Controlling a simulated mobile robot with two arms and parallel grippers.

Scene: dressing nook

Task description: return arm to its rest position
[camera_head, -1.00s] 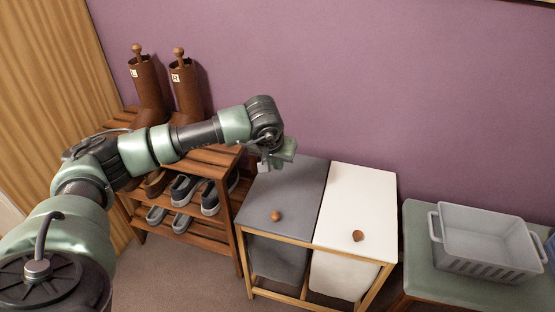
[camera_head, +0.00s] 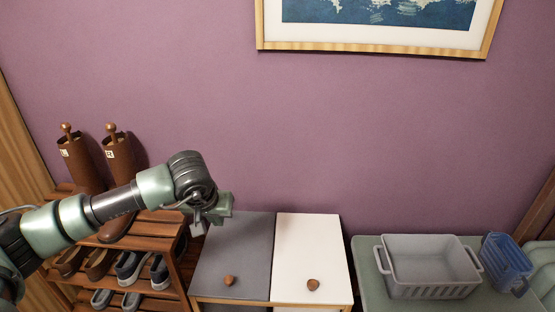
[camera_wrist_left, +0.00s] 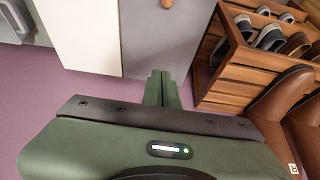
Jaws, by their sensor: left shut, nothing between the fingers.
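My left arm comes in from the left in the head view, raised in front of the shoe rack. Its gripper (camera_head: 222,208) hangs at the arm's end, just above the back left of the grey hamper lid. It is shut and empty. In the left wrist view the green fingers (camera_wrist_left: 160,88) are together with nothing between them, and the grey hamper lid shows past them. My right gripper is not in view.
A wooden shoe rack (camera_head: 172,262) holds shoes and brown boots (camera_head: 122,158). A hamper has a grey lid (camera_head: 235,255) and a white lid (camera_head: 310,250). Right of it, a grey basket (camera_head: 430,266) and a blue basket (camera_head: 507,262) rest on a green top. A framed picture (camera_head: 380,46) hangs above.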

